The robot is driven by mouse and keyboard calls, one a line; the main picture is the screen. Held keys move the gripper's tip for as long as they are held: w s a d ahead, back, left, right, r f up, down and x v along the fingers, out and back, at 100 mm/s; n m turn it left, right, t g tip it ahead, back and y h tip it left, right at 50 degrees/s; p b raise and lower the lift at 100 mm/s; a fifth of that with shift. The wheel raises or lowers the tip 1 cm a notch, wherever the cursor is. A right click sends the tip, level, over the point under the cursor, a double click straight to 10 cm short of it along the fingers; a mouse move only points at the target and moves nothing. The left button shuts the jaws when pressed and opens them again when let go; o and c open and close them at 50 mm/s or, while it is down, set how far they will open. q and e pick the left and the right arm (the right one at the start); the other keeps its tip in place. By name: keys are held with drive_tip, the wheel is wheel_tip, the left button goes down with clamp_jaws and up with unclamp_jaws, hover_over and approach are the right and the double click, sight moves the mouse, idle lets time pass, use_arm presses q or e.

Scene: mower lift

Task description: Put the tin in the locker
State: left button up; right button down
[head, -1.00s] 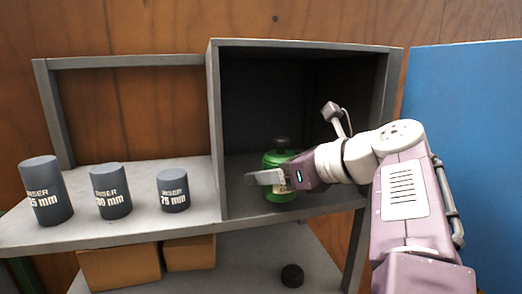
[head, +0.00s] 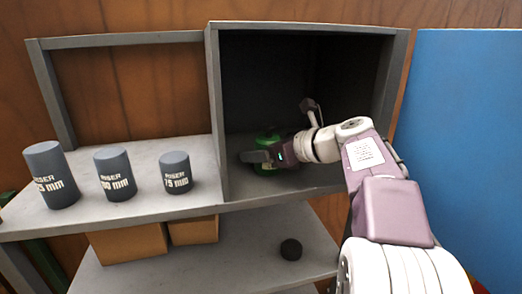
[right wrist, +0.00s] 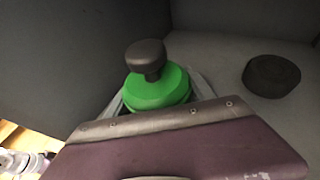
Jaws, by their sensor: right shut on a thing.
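The green tin (head: 268,141) is inside the open grey locker (head: 213,120), near its left wall. In the right wrist view the tin (right wrist: 155,90) is upright with a dark knob (right wrist: 146,55) on top. My right gripper (head: 262,158) reaches into the locker from the right and is shut on the tin. The gripper hides much of the tin's body and base, so I cannot tell whether it touches the locker floor. My left gripper is not in view.
Several dark riser cylinders (head: 114,174) stand on the shelf left of the locker. A small black round thing (head: 291,249) and cardboard boxes (head: 128,241) are below. A blue panel (head: 465,140) stands at right. A dark puck (right wrist: 271,75) shows beside the tin.

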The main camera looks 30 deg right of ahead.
drive_tip(key=shift+s, duration=0.15)
drive_tip(key=c, duration=0.7)
unclamp_jaws()
drive_tip(key=shift+s, duration=0.1)
drive_tip(key=o, duration=0.3)
drive_tip(key=shift+a, duration=0.1)
drive_tip(key=shift+o, duration=0.2)
drive_tip(key=shift+w, duration=0.2)
drive_tip(key=shift+r, duration=0.15)
drive_tip(key=b+v, duration=0.2)
drive_tip(key=v, duration=0.9)
drive_tip(key=shift+s, duration=0.15)
drive_tip(key=shift+s+r, duration=0.1)
drive_tip(key=shift+s, duration=0.3)
